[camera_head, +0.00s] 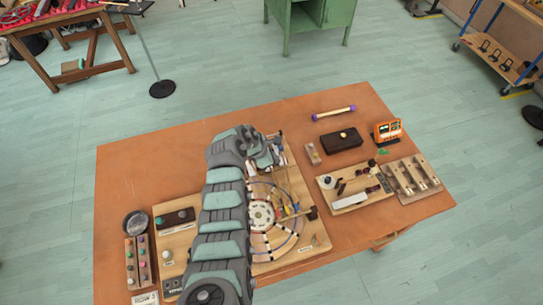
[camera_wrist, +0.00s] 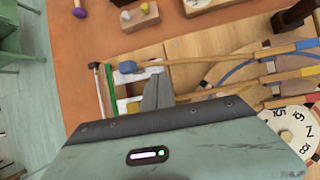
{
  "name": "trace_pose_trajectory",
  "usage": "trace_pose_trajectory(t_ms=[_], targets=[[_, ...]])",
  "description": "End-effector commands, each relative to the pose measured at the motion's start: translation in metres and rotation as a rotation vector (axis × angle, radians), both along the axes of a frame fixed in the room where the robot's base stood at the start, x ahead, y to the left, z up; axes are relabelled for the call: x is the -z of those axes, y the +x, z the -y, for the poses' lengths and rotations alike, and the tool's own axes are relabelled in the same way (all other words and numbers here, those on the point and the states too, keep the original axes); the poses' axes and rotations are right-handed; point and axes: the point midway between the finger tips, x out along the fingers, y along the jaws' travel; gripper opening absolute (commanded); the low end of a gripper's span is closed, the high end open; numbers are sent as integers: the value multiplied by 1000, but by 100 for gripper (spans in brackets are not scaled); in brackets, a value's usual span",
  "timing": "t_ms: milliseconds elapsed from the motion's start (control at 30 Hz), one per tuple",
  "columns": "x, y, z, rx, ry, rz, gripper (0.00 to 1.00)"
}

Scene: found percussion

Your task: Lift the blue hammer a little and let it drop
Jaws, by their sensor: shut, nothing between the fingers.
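A hammer with a blue-grey head (camera_wrist: 127,67) lies across the wooden board in the wrist view. Which one is the blue hammer is not fully certain. My gripper (camera_wrist: 157,92) is shut and empty, its fingertips just below the blue-grey head and over or beside the handle; contact cannot be told. In the head view my gripper (camera_head: 270,160) is over the board's far end, and my arm covers part of the board.
Coloured bars (camera_wrist: 110,92) lie left of my fingers. A numbered white dial (camera_head: 262,215) sits mid-board with curved coloured tracks around it. A dark box (camera_head: 342,140), a purple-ended rod (camera_head: 334,113) and an orange device (camera_head: 387,131) stand to the right on the orange table (camera_head: 130,170).

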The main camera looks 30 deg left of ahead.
Motion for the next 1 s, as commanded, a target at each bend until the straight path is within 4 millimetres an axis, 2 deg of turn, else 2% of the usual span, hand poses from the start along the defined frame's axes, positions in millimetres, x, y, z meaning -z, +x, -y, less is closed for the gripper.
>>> trace_pose_trajectory(t_ms=[400, 833, 1000], targets=[[19, 10, 6, 3, -1, 0, 0], [19, 11, 5, 1, 1, 3, 0], [9, 10, 6, -1, 16, 19, 0]])
